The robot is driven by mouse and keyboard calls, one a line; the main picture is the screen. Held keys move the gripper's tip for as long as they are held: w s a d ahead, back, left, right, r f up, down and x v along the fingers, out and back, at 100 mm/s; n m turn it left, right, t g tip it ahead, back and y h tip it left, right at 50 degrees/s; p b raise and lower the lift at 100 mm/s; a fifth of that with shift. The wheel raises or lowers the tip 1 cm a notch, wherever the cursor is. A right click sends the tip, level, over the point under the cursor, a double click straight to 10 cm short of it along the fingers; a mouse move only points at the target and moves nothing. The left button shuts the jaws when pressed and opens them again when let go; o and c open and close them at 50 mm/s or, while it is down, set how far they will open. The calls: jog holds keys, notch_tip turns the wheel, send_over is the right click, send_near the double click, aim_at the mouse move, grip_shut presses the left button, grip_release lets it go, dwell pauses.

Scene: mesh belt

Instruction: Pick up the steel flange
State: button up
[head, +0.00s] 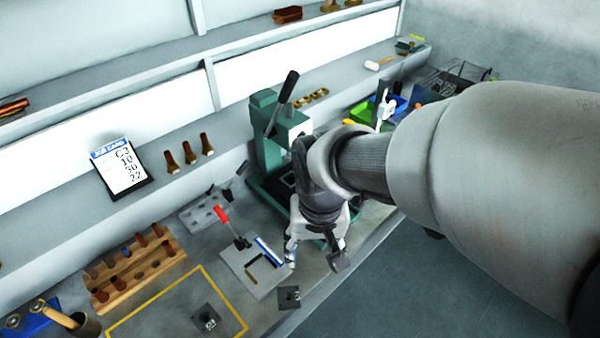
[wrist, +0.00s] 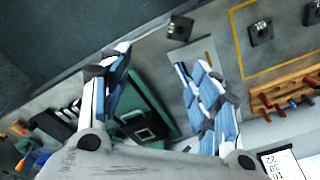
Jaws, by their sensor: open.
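I see no part clearly readable as a steel flange. Two small dark square pieces with pale marks could be flange plates, but they are too small to tell. One dark square piece (head: 289,297) lies near the bench's front edge, and it also shows at the top of the wrist view (wrist: 180,28). The other dark square piece (head: 205,318) lies inside a yellow outline, also in the wrist view (wrist: 260,32). My gripper (head: 315,258) is open and empty above the bench, between the clamp plate and the green press. Its spread fingers show in the wrist view (wrist: 160,62).
A grey plate with a red-handled clamp (head: 252,268) stands beside my gripper. A green press (head: 267,150) rises behind it. A wooden rack (head: 133,267) with several pegs is at left. Coloured bins (head: 395,108) are at the far right. The outlined area is mostly clear.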

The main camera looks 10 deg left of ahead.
jog(key=a+f, duration=0.6)
jog(key=b, duration=0.3)
send_over(289, 300)
jog(key=shift+n+g, duration=0.3)
jog(key=shift+g, duration=0.1)
jog(key=f, duration=1)
jog(key=shift+w+a+f, duration=0.25)
jog(key=shift+w+f, duration=0.05)
jog(key=shift+w, duration=0.05)
jog(key=shift+s+d+f+b, duration=0.1)
jog(key=shift+f+b, duration=0.45)
jog(key=shift+f, duration=0.95)
jog(key=shift+s+d+f+b, duration=0.1)
jog(key=shift+f+b, duration=0.45)
jog(key=shift+f, duration=0.95)
jog(key=shift+r, duration=0.1)
jog(key=c, duration=1.1)
